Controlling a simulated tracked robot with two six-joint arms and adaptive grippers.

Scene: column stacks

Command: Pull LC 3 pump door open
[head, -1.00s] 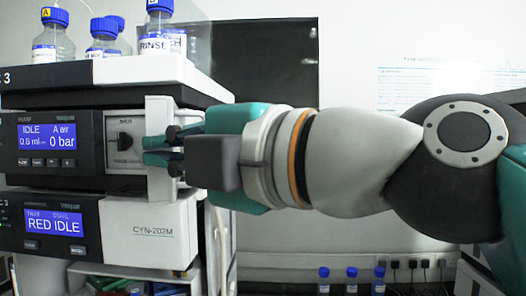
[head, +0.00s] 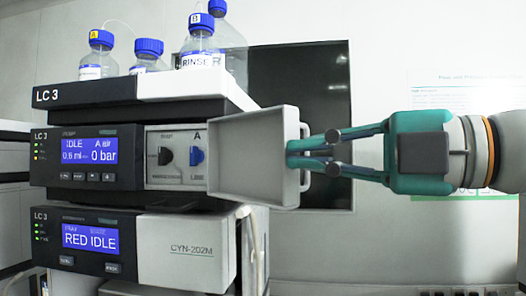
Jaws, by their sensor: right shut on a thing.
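The LC 3 pump (head: 128,173) is the upper module with the "IDLE" and "0 bar" display in the head view. Its light grey door (head: 245,150) is swung out to the right, its broad face angled towards me. The open front bares a panel (head: 180,157) with a black knob and a blue knob. My right gripper (head: 297,160) comes in from the right, shut on the door's handle (head: 304,128) at the outer edge. The part of the handle between the fingertips is hidden. My left gripper is not in view.
Blue-capped bottles (head: 149,55) stand in the tray on top of the stack (head: 110,92), one marked "RINSE". A second module (head: 188,248) marked "CYN-202M" sits below the pump. A dark wall panel (head: 312,90) is behind. The space right of the stack is free around my arm.

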